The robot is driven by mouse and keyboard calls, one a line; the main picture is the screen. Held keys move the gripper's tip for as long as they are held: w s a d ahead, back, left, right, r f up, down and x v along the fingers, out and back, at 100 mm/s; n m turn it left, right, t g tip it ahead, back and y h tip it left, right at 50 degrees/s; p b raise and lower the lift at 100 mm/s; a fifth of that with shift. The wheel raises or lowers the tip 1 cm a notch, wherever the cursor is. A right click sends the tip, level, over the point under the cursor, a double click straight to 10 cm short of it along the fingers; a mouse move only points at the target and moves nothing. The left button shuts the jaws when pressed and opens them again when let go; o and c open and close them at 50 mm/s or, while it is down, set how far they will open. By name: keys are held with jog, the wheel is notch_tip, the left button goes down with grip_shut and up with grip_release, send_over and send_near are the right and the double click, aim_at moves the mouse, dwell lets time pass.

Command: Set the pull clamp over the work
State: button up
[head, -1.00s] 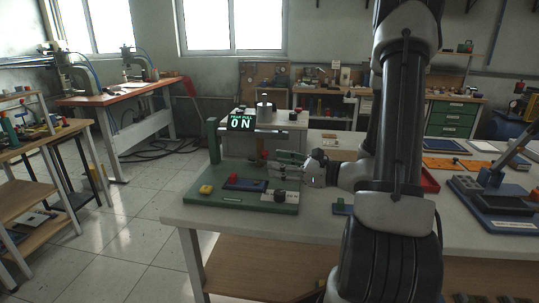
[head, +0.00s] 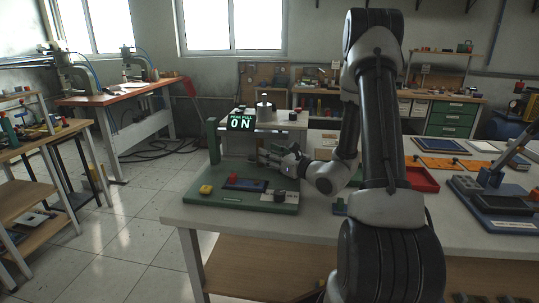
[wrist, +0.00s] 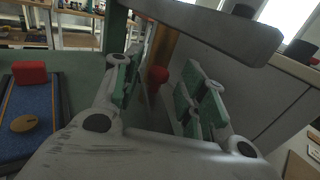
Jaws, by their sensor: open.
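My gripper (head: 264,156) is open over the far part of the green base (head: 228,198), below the display. In the wrist view its green-padded fingers (wrist: 160,95) stand apart with nothing held between them. A red knob (wrist: 158,76) shows in the gap beyond the fingers, in front of a brown upright strip. I cannot tell whether this knob belongs to the pull clamp. A blue plate (head: 245,184) lies on the base with a red block (head: 232,176) at its back; the wrist view shows a brass disc (wrist: 26,123) on it.
A display reading 0 N (head: 241,121) stands above the base beside a green post (head: 213,142). A yellow button (head: 206,189) and a black knob (head: 280,196) sit near the base's front. A red tray (head: 422,180) lies right of my arm. A grey bar (wrist: 215,28) crosses above the fingers.

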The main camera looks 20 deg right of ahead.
jog(key=shift+w+a, duration=0.2)
jog(key=shift+w, duration=0.15)
grip_shut()
